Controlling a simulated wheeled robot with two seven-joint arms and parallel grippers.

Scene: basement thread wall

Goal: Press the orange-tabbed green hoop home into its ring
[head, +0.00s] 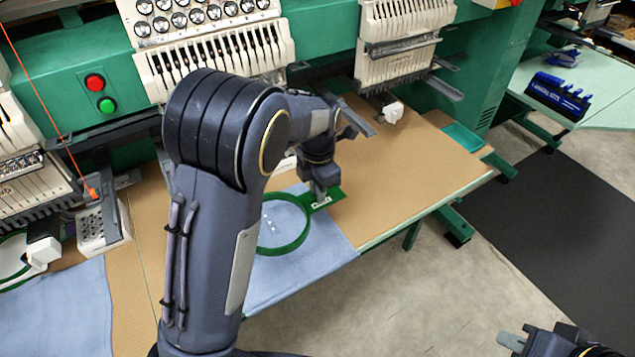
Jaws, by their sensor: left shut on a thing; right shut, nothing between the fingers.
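A green hoop (288,247) lies over light blue cloth (320,258) at the front of the machine table. Its green bracket is at the upper right of the loop. My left gripper (321,196) points down at this bracket and is shut on the hoop there. My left arm covers the left part of the hoop. I cannot make out an orange tab on it, nor tell the hoop from the ring or how deep it sits. My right gripper (512,341) is shut and empty at the lower right, over the floor and far from the hoop.
White embroidery heads (222,60) overhang the back of the brown table (415,165). Another green-rimmed hoop (14,275) shows at the far left, near an orange piece (92,193) on a thread. Brown table right of the hoop is mostly clear. A blue rack (558,96) stands on another table.

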